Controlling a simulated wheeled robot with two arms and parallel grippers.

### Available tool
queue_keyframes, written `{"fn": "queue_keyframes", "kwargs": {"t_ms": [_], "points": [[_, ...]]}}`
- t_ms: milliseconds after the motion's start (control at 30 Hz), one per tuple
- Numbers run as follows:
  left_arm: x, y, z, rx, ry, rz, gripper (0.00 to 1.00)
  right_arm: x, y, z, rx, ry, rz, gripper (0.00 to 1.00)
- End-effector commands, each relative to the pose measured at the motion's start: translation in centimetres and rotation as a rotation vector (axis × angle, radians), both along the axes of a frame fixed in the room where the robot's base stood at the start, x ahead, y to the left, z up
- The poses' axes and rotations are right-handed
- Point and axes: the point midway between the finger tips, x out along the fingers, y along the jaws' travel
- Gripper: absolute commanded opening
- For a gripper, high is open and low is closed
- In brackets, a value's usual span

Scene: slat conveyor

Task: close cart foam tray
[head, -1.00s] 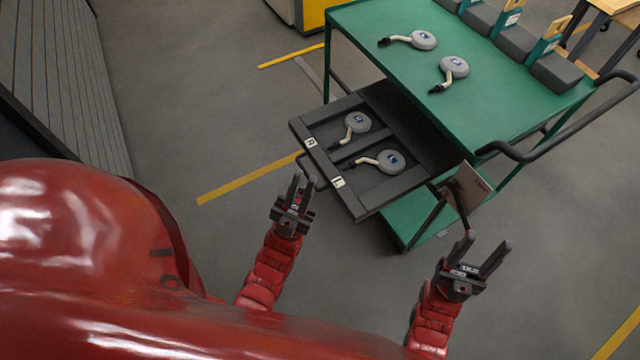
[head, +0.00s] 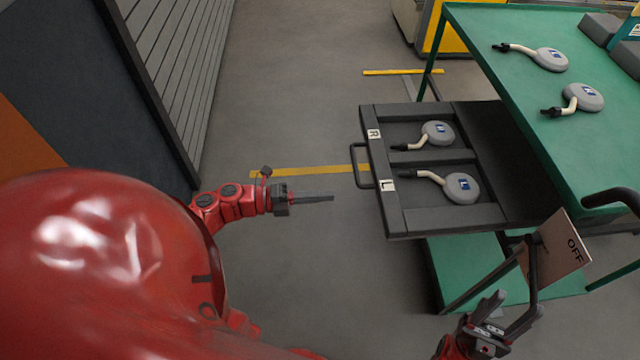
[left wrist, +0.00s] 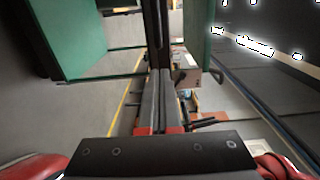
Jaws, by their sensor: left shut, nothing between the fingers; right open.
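The dark foam tray (head: 418,221) is pulled out like a drawer from the green cart (head: 505,62). Its handle (head: 357,166) faces left, and its front edge carries R and L labels. Two grey round devices with cream stems lie in its compartments, the upper device (head: 438,133) and the lower device (head: 462,188). My left gripper (head: 330,197) is shut and empty, left of the tray and a little below the handle, apart from both. In the left wrist view its fingers (left wrist: 158,95) are together. My right gripper (head: 515,318) is open and empty below the OFF sign.
Two similar devices (head: 550,59) (head: 584,97) lie on the cart top. A tan OFF sign (head: 556,252) hangs near the cart's black push handle (head: 612,197). A slatted conveyor (head: 180,60) stands at the left.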

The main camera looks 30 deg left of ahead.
Motion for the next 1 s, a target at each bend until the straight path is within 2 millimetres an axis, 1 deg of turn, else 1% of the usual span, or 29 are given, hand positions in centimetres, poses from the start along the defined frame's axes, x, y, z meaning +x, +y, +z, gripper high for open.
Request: {"fn": "queue_keyframes", "kwargs": {"t_ms": [33, 300, 433, 633, 1000], "points": [[0.5, -1.1, 0.2, -0.001, -0.003, -0.006, 0.00, 0.0, 0.0, 0.2, 0.000, 0.000, 0.000, 0.53], [3.7, -5.8, 0.2, -0.004, -0.003, -0.005, 0.00, 0.0, 0.0, 0.5, 0.000, 0.000, 0.000, 0.53], [4.8, -7.2, 0.2, -0.003, -0.001, -0.002, 0.00, 0.0, 0.0, 0.6, 0.000, 0.000, 0.000, 0.53], [5.5, -8.4, 0.1, -0.004, 0.000, -0.002, 0.00, 0.0, 0.0, 0.7, 0.000, 0.000, 0.000, 0.53], [5.6, -8.4, 0.0, -0.004, 0.000, -0.001, 0.00, 0.0, 0.0, 0.6, 0.000, 0.000, 0.000, 0.53]]}}
